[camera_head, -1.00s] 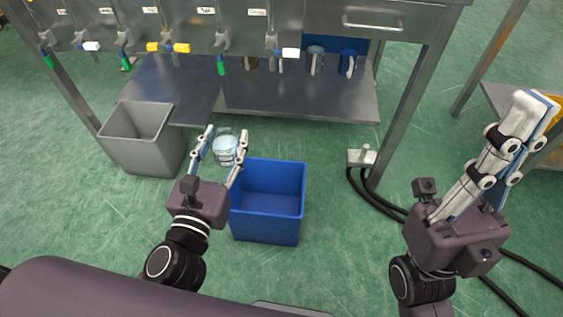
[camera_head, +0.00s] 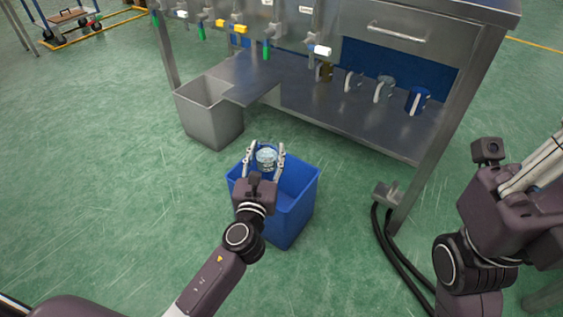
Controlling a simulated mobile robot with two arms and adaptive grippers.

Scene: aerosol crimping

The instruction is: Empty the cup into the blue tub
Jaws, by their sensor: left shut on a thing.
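The cup (camera_head: 266,157), clear with a pale bluish look inside, is between the fingers of my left gripper (camera_head: 266,152). The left gripper is shut on it and holds it over the far left part of the blue tub (camera_head: 294,218). The cup looks roughly upright, with its rim facing up toward the camera. The tub stands on the floor, partly hidden by my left gripper and wrist. My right gripper (camera_head: 540,170) is at the right edge, away from the tub. Its fingertips are cut off by the frame.
A grey bin (camera_head: 213,122) stands behind and left of the tub. A steel bench with taps has a low shelf (camera_head: 345,122) carrying several mugs, including a blue one (camera_head: 417,101). A floor fitting (camera_head: 387,194) with black hoses is at the right. The floor at left is clear.

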